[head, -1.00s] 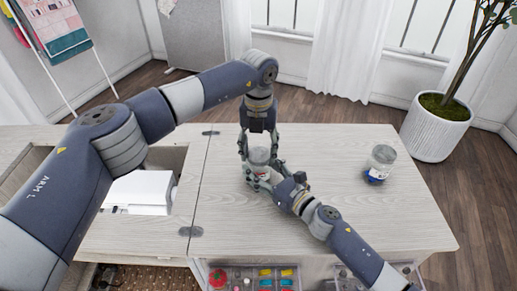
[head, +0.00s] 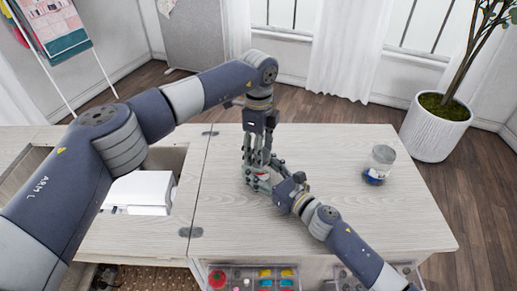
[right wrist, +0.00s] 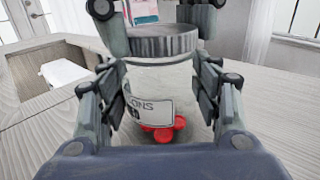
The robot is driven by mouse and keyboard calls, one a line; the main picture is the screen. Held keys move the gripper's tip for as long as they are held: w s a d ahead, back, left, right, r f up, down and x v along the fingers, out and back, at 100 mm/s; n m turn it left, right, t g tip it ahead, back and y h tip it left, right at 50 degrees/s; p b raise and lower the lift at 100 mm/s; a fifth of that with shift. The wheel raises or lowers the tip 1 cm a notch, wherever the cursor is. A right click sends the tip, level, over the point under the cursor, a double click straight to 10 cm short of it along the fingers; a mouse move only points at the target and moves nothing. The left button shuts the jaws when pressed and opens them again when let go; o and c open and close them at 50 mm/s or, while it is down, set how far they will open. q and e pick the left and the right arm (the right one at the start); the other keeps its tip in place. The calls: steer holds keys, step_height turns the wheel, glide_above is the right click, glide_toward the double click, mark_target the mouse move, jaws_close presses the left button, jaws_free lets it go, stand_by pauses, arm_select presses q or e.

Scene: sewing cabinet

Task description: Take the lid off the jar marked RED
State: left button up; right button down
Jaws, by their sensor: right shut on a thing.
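The jar marked RED (right wrist: 155,95) is clear glass with a white label, partly readable as "ONS" over a mostly hidden word, and red buttons inside. Its grey ribbed lid (right wrist: 162,42) sits on top. My right gripper (head: 262,181) is shut on the jar body from the front right, with its fingers on both sides of the glass. My left gripper (head: 260,160) points down from above, with its fingers on either side of the lid. They also show in the right wrist view (right wrist: 160,22). Whether they touch the lid is unclear.
Another glass jar (head: 380,160) with blue contents stands on the right of the wooden cabinet top (head: 330,215). A white machine (head: 140,192) lies in the recess at left. Trays of coloured items (head: 253,277) are below the front edge. The right of the top is mostly clear.

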arm_select(q)
steer(key=shift+r, duration=0.2)
stand_by(0.4)
steer(key=shift+r, duration=0.95)
steer(key=shift+r, duration=0.1)
steer(key=shift+r, duration=1.9)
arm_select(e)
steer(key=shift+c, duration=2.2)
jaws_free()
